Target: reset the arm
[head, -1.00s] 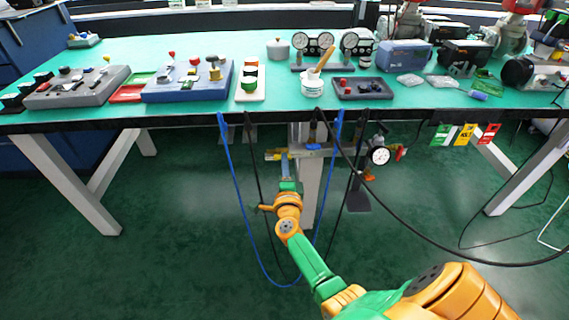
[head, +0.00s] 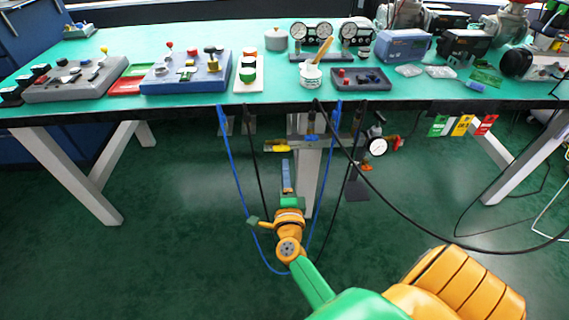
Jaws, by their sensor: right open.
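My right arm, green and orange, comes in from the bottom right. My right gripper (head: 287,165) points away from me, in front of the table and below its top in the picture. It is open, and I see nothing between its fingers. Its fingers show as a narrow grey-blue strip in front of the pale table post, apart from the tabletop. A yellow-ended fitting (head: 278,147) shows just above the fingertips; I cannot tell the gap in depth. My left gripper is not in view.
The green-topped table (head: 200,45) holds control boxes (head: 187,74), gauges (head: 325,32), a white cup (head: 311,77) and a dark tray (head: 361,80). Blue (head: 232,180) and black hoses hang around my right wrist. A dial gauge (head: 377,147) hangs right of it. The floor at left is clear.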

